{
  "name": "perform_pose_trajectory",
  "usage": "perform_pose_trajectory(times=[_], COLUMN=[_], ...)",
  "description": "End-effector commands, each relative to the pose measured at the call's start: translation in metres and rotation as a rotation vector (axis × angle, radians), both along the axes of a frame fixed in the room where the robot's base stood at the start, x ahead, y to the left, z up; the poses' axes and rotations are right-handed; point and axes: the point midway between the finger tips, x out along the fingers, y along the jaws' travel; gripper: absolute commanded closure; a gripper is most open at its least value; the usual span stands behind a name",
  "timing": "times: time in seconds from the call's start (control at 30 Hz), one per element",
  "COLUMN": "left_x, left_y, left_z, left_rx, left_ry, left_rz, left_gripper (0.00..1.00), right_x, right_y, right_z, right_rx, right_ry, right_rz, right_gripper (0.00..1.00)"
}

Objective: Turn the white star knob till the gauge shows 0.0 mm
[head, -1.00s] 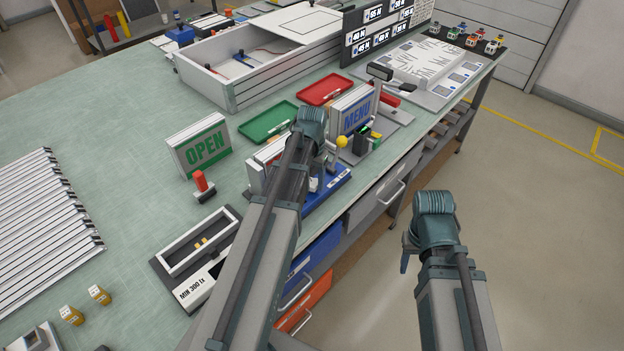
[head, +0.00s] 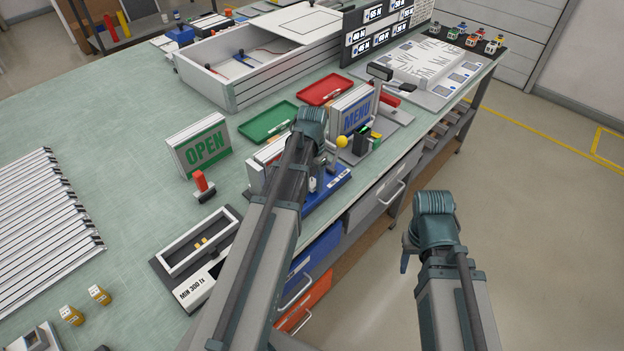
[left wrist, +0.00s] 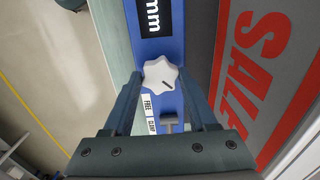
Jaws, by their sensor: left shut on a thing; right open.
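The white star knob (left wrist: 160,75) sits on the blue fixture (left wrist: 180,55) in the left wrist view, with a dark line mark on its face. My left gripper (left wrist: 158,84) has a finger on each side of the knob and is shut on it. The gauge (left wrist: 151,17) is a black display above the knob; only "mm" shows, and its digits are cut off. In the head view my left arm hides the knob and gauge; part of the blue fixture (head: 328,200) shows. My right gripper (head: 406,252) is open and empty, off the bench's front edge.
Below the knob are a FREE/CLAMP label (left wrist: 149,113) and a grey lever (left wrist: 170,122). A grey SALE sign (left wrist: 255,85) stands close on the right. In the head view, OPEN (head: 200,147) and MENU (head: 355,115) signs flank the fixture. Open floor lies right of the bench.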

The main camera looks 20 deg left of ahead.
Motion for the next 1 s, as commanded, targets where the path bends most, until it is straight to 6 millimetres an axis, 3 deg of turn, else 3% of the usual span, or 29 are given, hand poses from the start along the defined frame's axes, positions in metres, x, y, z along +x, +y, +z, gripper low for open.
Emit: perform_pose_trajectory(times=[0.07,0.1,0.23,0.67,1.0], left_x=[0.000,0.000,0.000,0.000,0.000], left_y=[0.000,0.000,0.000,0.000,0.000], left_z=[0.000,0.000,0.000,0.004,0.038], left_rx=[0.000,0.000,0.000,0.000,0.000], left_ry=[0.000,0.000,0.000,0.000,0.000], left_rz=[0.001,0.001,0.001,0.001,0.001], left_gripper=[0.98,0.35,0.12,0.12,0.12], right_x=[0.000,0.000,0.000,0.000,0.000], right_y=[0.000,0.000,0.000,0.000,0.000], right_z=[0.000,0.000,0.000,0.004,0.038], right_rx=[0.000,0.000,0.000,0.000,0.000], right_ry=[0.000,0.000,0.000,0.000,0.000], right_rz=[0.000,0.000,0.000,0.000,0.000], right_gripper=[0.50,0.50,0.50,0.50,0.50])
